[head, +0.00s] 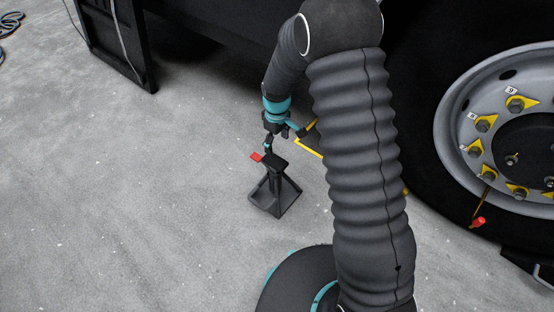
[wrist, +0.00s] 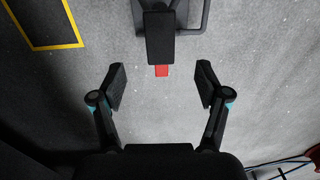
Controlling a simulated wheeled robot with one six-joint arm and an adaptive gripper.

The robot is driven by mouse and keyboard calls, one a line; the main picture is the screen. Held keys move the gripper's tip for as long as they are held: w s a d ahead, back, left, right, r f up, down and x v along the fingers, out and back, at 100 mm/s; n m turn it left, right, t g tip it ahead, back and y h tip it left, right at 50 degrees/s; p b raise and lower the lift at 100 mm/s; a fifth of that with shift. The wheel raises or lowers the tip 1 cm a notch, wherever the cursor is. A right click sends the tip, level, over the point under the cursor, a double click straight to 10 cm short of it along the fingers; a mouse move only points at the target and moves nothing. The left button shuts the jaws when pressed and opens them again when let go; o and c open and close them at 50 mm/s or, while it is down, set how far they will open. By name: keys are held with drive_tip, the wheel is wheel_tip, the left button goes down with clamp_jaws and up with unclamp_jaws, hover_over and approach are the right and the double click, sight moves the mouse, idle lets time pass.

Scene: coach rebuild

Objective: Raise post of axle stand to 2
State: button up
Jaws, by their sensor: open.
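The axle stand (head: 276,192) is a dark stand with a square base on the concrete floor, in the middle of the head view. Its post has a dark flat saddle on top, and a red handle (head: 256,157) sticks out at the left. In the wrist view the post's saddle (wrist: 160,38) is at the top middle, with the red handle (wrist: 162,71) just below it. My gripper (wrist: 161,86) is open and empty, its fingers on either side of the line of the post and handle. In the head view my gripper (head: 270,145) is just above the stand. No height marks are readable.
A large wheel (head: 452,130) with numbered yellow nut markers stands at the right. A dark vehicle body (head: 200,28) overhangs the back. Yellow floor marking (wrist: 80,32) shows near the stand. The floor at the left is clear apart from a coiled cable (head: 10,22).

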sight(277, 161)
wheel_tip(277, 161, down, 10)
drive_tip(key=shift+f, duration=0.1)
drive_tip(key=shift+c, duration=0.2)
